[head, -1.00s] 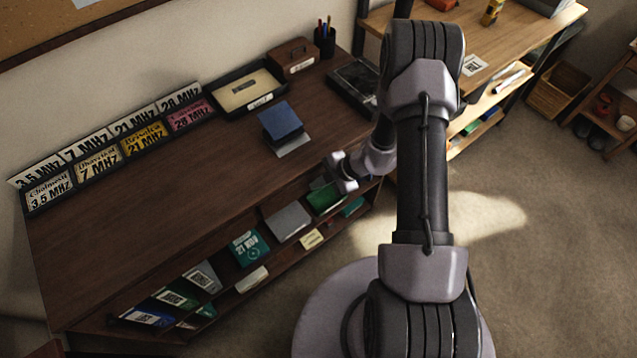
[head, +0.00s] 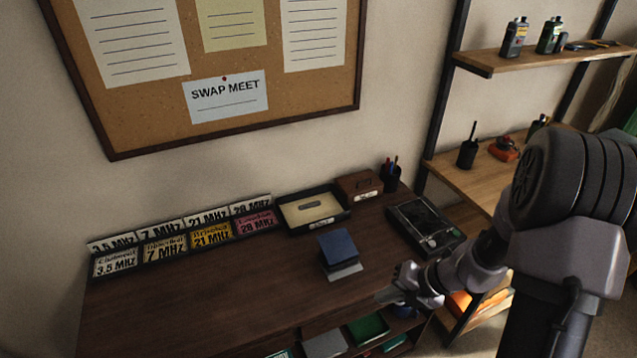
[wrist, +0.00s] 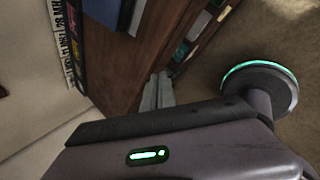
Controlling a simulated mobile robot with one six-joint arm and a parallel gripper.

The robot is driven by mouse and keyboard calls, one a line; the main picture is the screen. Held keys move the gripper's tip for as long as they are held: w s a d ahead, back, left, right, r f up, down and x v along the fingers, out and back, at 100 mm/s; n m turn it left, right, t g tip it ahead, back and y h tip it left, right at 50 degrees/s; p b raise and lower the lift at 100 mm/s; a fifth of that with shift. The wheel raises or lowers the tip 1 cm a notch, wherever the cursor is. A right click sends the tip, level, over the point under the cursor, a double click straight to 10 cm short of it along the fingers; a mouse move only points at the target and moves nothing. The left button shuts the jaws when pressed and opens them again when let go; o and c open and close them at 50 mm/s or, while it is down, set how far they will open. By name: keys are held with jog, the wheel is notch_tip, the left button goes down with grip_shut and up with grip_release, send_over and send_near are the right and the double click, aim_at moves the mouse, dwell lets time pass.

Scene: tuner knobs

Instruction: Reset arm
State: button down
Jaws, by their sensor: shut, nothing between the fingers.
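My gripper (head: 384,297) is at the front edge of the dark wooden desk (head: 200,310) in the head view, to the right of and nearer than a blue box. Its fingers are small there. In the wrist view the grey fingers of my gripper (wrist: 157,92) lie close together, shut with nothing between them, in front of the brown desk side.
The blue box (head: 339,248) stands on the desk, with a dark device (head: 425,226) to its right. Frequency signs (head: 211,233), a tray (head: 312,208) and a wooden box (head: 358,185) line the back. A shelf unit (head: 480,183) stands at right. Floor shows right of the desk.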

jog(key=s+a+r+n+h+b, duration=0.15)
jog(key=s+a+r+n, duration=0.3)
jog(key=r+n, duration=0.5)
jog(key=s+a+r+n+h+b, duration=0.15)
jog(key=s+a+r+n, duration=0.35)
jog(key=n, duration=0.8)
jog(key=s+r+n+t+h+b, duration=0.1)
jog(key=s+r+n, duration=0.4)
jog(key=n, duration=0.9)
jog(key=shift+s+a+r+t+b, duration=0.2)
jog(key=shift+s+r+t+b, duration=0.3)
jog(key=shift+s, duration=0.95)
jog(key=shift+f, duration=0.15)
